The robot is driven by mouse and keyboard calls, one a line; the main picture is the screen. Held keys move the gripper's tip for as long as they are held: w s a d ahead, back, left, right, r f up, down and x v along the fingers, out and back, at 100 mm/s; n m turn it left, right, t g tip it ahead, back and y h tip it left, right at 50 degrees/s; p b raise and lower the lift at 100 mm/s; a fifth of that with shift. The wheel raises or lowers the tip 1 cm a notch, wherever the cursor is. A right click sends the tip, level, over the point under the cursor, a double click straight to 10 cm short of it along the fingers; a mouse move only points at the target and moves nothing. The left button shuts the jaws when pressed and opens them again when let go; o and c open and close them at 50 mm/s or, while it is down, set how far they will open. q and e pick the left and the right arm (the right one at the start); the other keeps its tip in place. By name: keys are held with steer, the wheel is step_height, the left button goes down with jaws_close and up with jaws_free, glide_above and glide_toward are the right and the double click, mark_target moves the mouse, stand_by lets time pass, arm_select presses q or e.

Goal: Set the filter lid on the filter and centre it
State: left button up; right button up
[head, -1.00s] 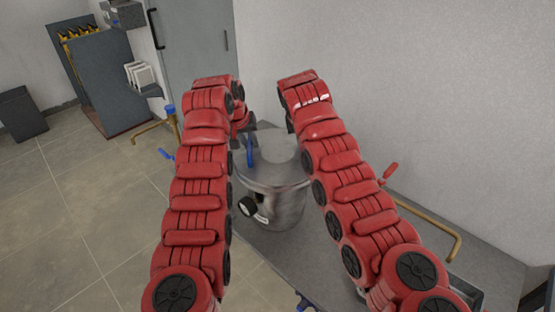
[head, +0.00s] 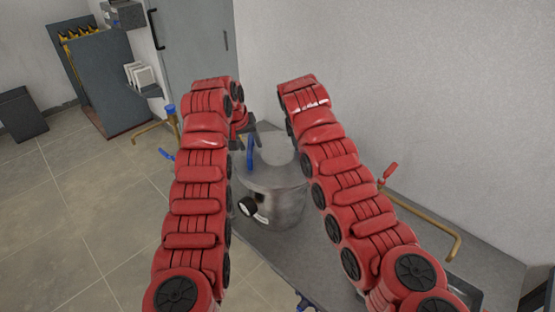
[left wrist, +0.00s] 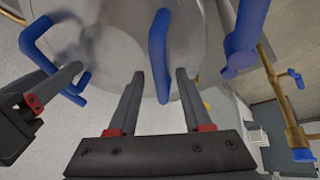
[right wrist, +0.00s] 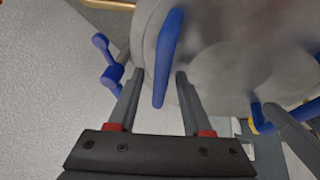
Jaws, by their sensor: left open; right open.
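The filter (head: 272,208) is a grey metal drum on the bench. The round grey filter lid (head: 277,152) lies on its top and looks about level; the exact centring is hard to judge. Blue handles stand on the lid. My left gripper (head: 243,124) is open at the left handle (head: 250,152). In the left wrist view, that handle (left wrist: 158,55) shows between the open fingers (left wrist: 157,78). In the right wrist view, my right gripper (right wrist: 160,77) is open with the other handle (right wrist: 168,55) between its fingers. The right gripper is hidden behind its arm in the head view.
The grey bench (head: 300,250) extends to the right with a brass pipe (head: 430,225) and a red-handled valve (head: 389,171). Another brass pipe with a blue valve (head: 170,109) stands at the left. A wall is close behind the filter. Tiled floor (head: 80,220) is open at the left.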

arm_select(q)
steer(key=v, duration=1.1)
arm_select(e)
steer(key=v, duration=1.2)
steer(key=shift+f, duration=0.1)
